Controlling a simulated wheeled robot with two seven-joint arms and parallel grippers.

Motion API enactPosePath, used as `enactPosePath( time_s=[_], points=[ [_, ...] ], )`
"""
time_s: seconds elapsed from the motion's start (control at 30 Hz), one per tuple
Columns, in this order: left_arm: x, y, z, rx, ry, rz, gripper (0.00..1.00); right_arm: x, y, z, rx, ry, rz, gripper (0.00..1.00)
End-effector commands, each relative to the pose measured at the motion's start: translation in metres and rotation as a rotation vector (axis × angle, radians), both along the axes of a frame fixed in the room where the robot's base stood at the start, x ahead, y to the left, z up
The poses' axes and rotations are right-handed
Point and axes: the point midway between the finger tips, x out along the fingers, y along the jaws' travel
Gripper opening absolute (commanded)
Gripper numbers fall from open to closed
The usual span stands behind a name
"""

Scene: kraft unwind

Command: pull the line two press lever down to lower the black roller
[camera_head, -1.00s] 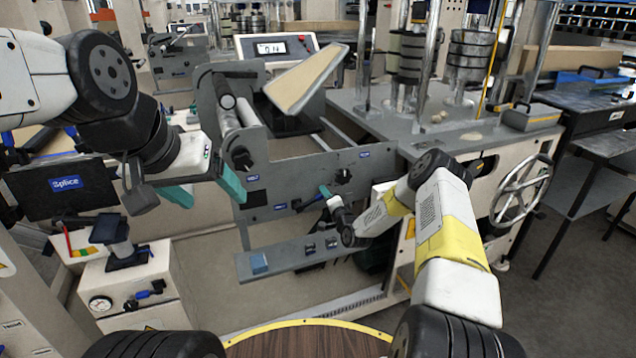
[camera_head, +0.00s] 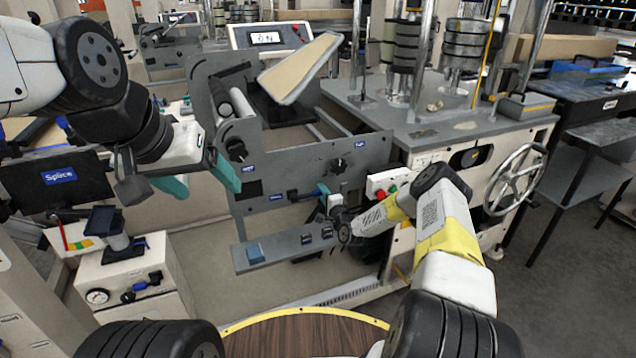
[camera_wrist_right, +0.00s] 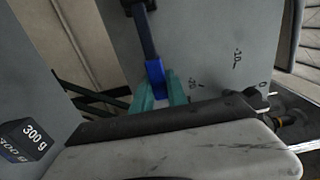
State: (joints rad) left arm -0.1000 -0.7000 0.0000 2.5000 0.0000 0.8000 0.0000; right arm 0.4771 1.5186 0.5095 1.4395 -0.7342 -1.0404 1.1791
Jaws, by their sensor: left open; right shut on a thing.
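The press lever is a dark bar with a blue grip (camera_wrist_right: 155,76). In the right wrist view it comes down from the top, and the teal fingertips of my right gripper (camera_wrist_right: 158,98) are shut around the grip's lower end. My left gripper (camera_head: 200,182) is open and empty, left of the panel.
A button box (camera_head: 385,183) sits right of my right gripper. A handwheel (camera_head: 515,180) is further right. A grey ledge (camera_head: 285,247) juts out below the panel. A Splice sign (camera_head: 58,182) and a gauge box (camera_head: 125,280) stand at left.

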Motion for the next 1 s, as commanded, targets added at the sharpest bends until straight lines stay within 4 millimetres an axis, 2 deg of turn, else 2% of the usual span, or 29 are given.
enactPosePath(
  time_s=[0.13, 0.17, 0.27, 0.67, 1.0],
  points=[
    [0.0, 0.0, 0.0, 0.0, 0.0, 0.0, 0.75, -0.001, -0.001, -0.004, 0.002, 0.009, -0.002, 0.0],
    [0.0, 0.0, 0.0, 0.0, 0.0, 0.0, 0.75, -0.001, -0.001, -0.004, 0.002, 0.01, -0.002, 0.2],
    [0.0, 0.0, 0.0, 0.0, 0.0, 0.0, 0.75, -0.001, -0.001, -0.004, 0.001, 0.009, -0.001, 0.4],
    [0.0, 0.0, 0.0, 0.0, 0.0, 0.0, 0.75, -0.006, -0.002, -0.002, 0.001, 0.006, -0.001, 0.4],
    [0.0, 0.0, 0.0, 0.0, 0.0, 0.0, 0.75, -0.058, -0.02, -0.003, 0.002, 0.008, -0.001, 0.4]
  ],
)
